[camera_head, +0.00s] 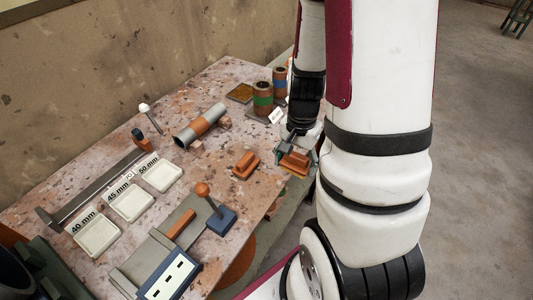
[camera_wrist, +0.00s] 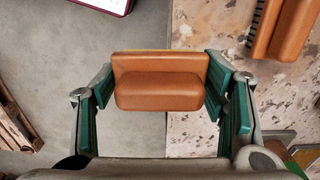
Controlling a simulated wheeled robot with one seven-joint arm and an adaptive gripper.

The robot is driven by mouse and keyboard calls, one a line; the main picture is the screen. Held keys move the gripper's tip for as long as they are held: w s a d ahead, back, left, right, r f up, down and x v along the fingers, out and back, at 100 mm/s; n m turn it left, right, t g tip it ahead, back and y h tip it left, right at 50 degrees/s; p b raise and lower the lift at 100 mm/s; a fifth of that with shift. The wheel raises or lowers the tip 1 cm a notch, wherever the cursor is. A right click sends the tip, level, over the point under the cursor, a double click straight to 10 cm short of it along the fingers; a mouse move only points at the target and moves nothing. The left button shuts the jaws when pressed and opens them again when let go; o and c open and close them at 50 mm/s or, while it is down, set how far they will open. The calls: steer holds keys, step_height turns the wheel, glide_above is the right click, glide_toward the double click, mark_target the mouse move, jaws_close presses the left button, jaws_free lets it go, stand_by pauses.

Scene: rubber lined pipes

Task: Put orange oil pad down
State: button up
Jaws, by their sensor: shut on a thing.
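The orange oil pad (camera_wrist: 160,85) is a brown-orange block with a raised grip, held between the green-lined fingers of my gripper (camera_wrist: 160,100) in the wrist view. In the head view, the pad (camera_head: 295,163) is at the right edge of the table, under my gripper (camera_head: 297,150). In the wrist view, the pad overlaps both the table edge and the grey floor. I cannot tell whether its underside touches anything.
A similar orange block (camera_head: 245,166) lies on the speckled table (camera_head: 225,92) to the left; it also shows in the wrist view (camera_wrist: 285,28). A lined pipe (camera_head: 201,126), upright cylinders (camera_head: 263,98), white trays (camera_head: 131,201) and a blue-based lever (camera_head: 221,221) occupy the table.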

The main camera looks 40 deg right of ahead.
glide_above(268, 145)
steer(key=shift+s+a+f, duration=0.1)
steer(key=shift+f, duration=0.7)
steer(key=shift+f+p, duration=0.35)
steer(key=shift+f, duration=1.35)
steer(key=shift+f, duration=0.15)
steer(key=o, duration=1.5)
steer(key=shift+c, duration=0.2)
